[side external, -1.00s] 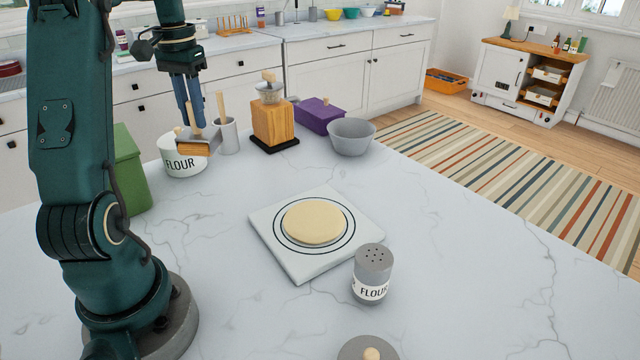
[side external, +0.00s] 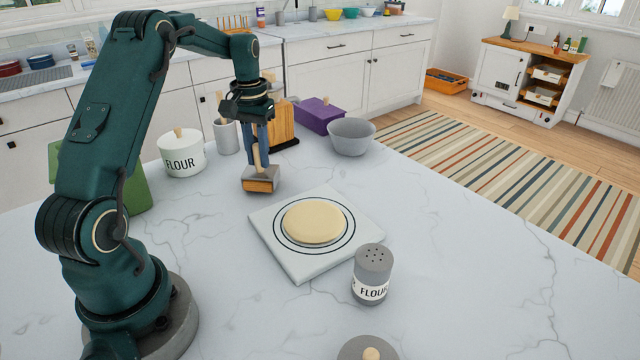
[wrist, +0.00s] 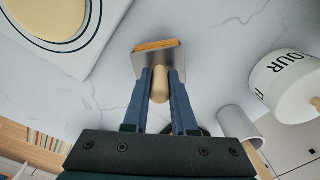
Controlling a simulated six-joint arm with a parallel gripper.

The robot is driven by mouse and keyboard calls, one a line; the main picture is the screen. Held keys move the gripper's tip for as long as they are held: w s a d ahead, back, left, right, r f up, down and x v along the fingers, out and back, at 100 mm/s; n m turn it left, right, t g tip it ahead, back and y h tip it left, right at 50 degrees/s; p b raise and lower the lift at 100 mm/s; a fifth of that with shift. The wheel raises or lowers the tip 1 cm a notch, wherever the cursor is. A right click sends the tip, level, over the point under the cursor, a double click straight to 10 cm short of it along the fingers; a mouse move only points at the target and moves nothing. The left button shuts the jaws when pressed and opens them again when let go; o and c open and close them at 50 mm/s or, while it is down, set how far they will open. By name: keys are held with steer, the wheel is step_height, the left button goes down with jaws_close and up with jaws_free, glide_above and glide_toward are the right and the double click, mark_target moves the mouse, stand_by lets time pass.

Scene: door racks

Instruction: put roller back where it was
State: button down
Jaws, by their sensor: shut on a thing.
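My gripper (side external: 257,140) is shut on the wooden handle of a tool (side external: 261,180) with a flat grey part and an orange-brown edge. The tool hangs handle up above the counter, behind and left of the white board. In the wrist view the handle (wrist: 160,84) sits between the blue fingers. I cannot tell from its shape whether it is the roller. A grey cup (side external: 227,138) with a wooden stick stands behind the tool, to its left. The white board (side external: 275,245) carries a pale round dough (side external: 313,222).
A white flour canister (side external: 182,158) stands left of the cup. A wooden block (side external: 284,122), a purple box (side external: 320,116) and a grey bowl (side external: 351,137) stand at the back. A flour shaker (side external: 372,274) stands front right of the board. The counter's right side is clear.

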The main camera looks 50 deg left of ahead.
steer(key=shift+f, duration=0.3)
steer(key=shift+s+f, duration=0.1)
steer(key=shift+f, duration=0.4)
steer(key=c, duration=0.7)
jaws_free()
